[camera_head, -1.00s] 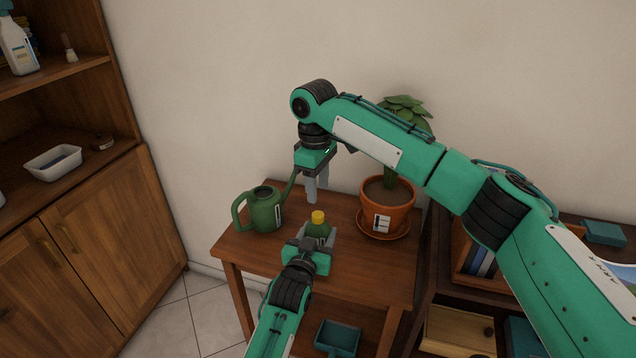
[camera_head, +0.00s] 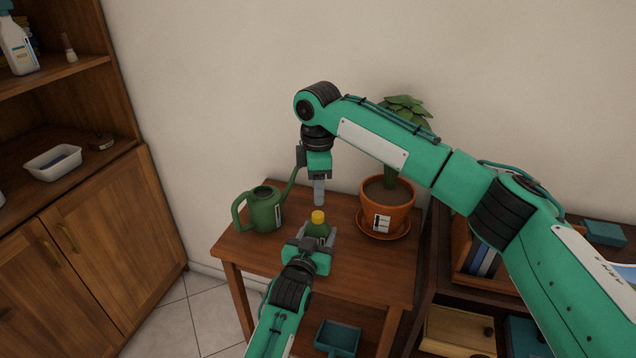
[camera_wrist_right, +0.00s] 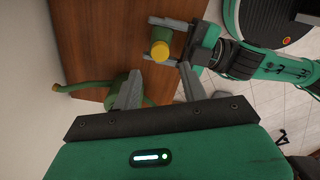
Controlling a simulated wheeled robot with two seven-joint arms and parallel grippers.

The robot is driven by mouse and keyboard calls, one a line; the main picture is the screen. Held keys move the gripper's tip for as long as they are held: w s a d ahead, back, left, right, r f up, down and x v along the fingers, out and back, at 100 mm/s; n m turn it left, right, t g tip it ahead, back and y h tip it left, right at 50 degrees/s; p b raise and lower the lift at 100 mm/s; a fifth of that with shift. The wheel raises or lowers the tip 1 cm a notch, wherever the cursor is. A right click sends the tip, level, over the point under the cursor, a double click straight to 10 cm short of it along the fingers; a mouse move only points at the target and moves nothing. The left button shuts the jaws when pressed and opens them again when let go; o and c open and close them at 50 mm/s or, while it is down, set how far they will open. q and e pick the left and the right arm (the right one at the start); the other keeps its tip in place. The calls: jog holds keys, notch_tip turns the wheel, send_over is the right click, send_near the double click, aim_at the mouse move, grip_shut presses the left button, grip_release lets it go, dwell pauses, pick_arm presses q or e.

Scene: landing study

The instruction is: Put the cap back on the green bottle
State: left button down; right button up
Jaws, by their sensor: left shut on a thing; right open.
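The green bottle (camera_head: 317,230) stands upright on the small wooden table, with a yellow cap (camera_head: 318,217) on its top. I cannot tell whether the cap is screwed tight. My left gripper (camera_head: 316,238) is shut around the bottle's body from the front. My right gripper (camera_head: 319,201) points down above the cap, open and empty, apart from it. In the right wrist view the yellow cap (camera_wrist_right: 160,50) shows ahead of and between the open fingers of my right gripper (camera_wrist_right: 158,84). The bottle's lower part is hidden by my left gripper.
A green watering can (camera_head: 264,212) stands left of the bottle on the wooden table (camera_head: 350,262). A potted plant in a terracotta pot (camera_head: 386,214) stands to the right. The wall is close behind. A low shelf with books (camera_head: 482,262) is at the right.

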aim_at(318, 214)
notch_tip(318, 214, down, 7)
jog(key=shift+f, duration=0.15)
dwell(0.4)
grip_shut()
dwell(0.3)
jog(key=m, duration=0.9)
jog(key=shift+o, duration=0.7)
grip_release()
